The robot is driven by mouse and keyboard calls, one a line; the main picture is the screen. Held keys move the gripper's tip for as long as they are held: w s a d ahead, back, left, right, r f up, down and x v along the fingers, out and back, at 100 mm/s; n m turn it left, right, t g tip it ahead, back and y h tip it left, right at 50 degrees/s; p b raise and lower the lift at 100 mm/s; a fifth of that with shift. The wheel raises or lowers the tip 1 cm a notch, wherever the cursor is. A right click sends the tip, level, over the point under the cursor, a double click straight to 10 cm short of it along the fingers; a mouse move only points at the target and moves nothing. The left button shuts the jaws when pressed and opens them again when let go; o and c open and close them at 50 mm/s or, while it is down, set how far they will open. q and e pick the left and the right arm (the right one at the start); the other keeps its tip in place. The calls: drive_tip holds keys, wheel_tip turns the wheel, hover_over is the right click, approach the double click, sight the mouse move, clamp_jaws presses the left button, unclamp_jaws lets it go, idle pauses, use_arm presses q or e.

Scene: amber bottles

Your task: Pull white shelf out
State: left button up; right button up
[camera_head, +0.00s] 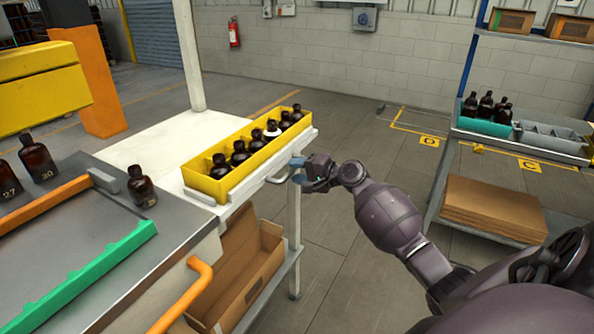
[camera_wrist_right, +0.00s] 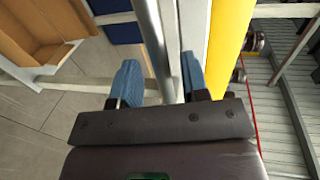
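The white shelf (camera_head: 306,136) is a pale sliding tray at the right end of the workbench, with a yellow bin (camera_head: 232,184) of several dark bottles on it. A light bar handle (camera_head: 279,176) runs along its front edge. My right gripper (camera_head: 298,170) is at the handle's far end. In the right wrist view, its two blue fingertips (camera_wrist_right: 158,82) are spread apart, with a pale bar (camera_wrist_right: 150,38) passing between them. I see no clear contact on both sides of the bar. My left gripper is not in view.
An open cardboard box (camera_head: 240,275) stands below the shelf. Bottles (camera_head: 142,186), a green rail (camera_head: 85,275) and an orange handle (camera_head: 190,290) are at the left bench. The floor (camera_head: 340,240) to the right is clear up to a rack with flat cardboard (camera_head: 492,208).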

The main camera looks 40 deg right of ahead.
drive_tip(key=shift+w+a, duration=0.1)
drive_tip(key=shift+w, duration=0.05)
drive_tip(key=v, duration=1.1)
drive_tip(key=shift+w, duration=0.15)
idle(0.4)
drive_tip(key=s+a+f+n+h, duration=0.3)
drive_tip(key=a+f+n, duration=0.2)
drive_tip(key=f+n, duration=0.15)
drive_tip(key=s+a+f+n+h, duration=0.3)
drive_tip(key=a+f+n, duration=0.1)
drive_tip(key=f+n, duration=0.25)
drive_tip(key=s+a+f+g, duration=0.1)
drive_tip(key=s+a+f, duration=0.4)
drive_tip(key=s, duration=0.4)
drive_tip(key=s+a+f+n+g, duration=0.1)
drive_tip(key=s+a+f+g, duration=0.1)
drive_tip(key=s+a+f, duration=0.4)
drive_tip(key=s+a, duration=0.2)
drive_tip(key=shift+s+f, duration=0.2)
drive_tip(key=shift+s, duration=0.15)
